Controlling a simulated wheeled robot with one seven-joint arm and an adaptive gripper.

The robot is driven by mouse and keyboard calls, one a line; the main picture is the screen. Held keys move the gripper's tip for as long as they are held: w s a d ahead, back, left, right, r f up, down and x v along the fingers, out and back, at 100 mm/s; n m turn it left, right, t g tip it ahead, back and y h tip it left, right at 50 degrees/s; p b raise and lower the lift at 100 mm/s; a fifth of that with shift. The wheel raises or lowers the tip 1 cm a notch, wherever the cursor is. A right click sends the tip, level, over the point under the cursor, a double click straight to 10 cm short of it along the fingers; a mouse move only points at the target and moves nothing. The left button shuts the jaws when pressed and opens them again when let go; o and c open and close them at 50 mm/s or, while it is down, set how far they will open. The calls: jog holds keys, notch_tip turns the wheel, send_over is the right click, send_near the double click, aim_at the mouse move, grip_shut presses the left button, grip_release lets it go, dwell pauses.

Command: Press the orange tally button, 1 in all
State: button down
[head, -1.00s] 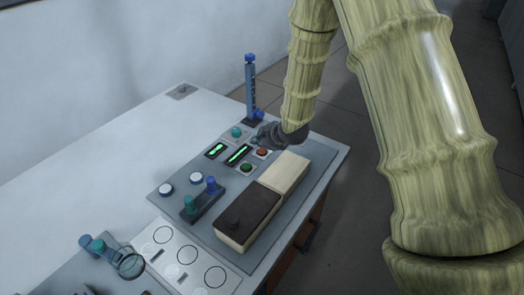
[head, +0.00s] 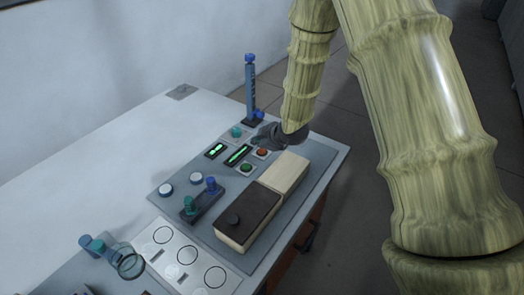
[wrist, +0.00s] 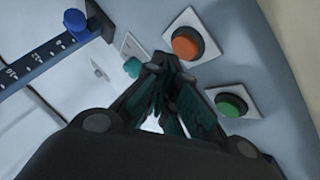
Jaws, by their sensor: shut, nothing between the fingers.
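The orange tally button (head: 262,152) sits on a white square plate on the grey panel. In the wrist view the orange button (wrist: 187,43) is just beyond and to the right of the fingertips, uncovered. My gripper (head: 259,141) is shut and empty, over the panel close to the orange button.
A green button (head: 246,168) is near the orange one, and a teal button (head: 236,132) lies on the other side. A blue upright scale (head: 250,90) stands behind. A box with a dark lid (head: 246,217) lies in front. Green-lit displays (head: 238,154) are left.

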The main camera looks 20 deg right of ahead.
aim_at(260, 151)
jog(key=shift+f, duration=0.2)
jog(key=shift+f, duration=0.2)
jog(key=shift+f+b, duration=0.4)
dwell(0.8)
jog(key=shift+r, duration=0.1)
jog(key=shift+r+p, duration=0.65)
jog(key=shift+r, duration=0.1)
jog(key=shift+r+p, duration=1.75)
jog(key=shift+r, duration=0.8)
jog(key=shift+f, duration=0.1)
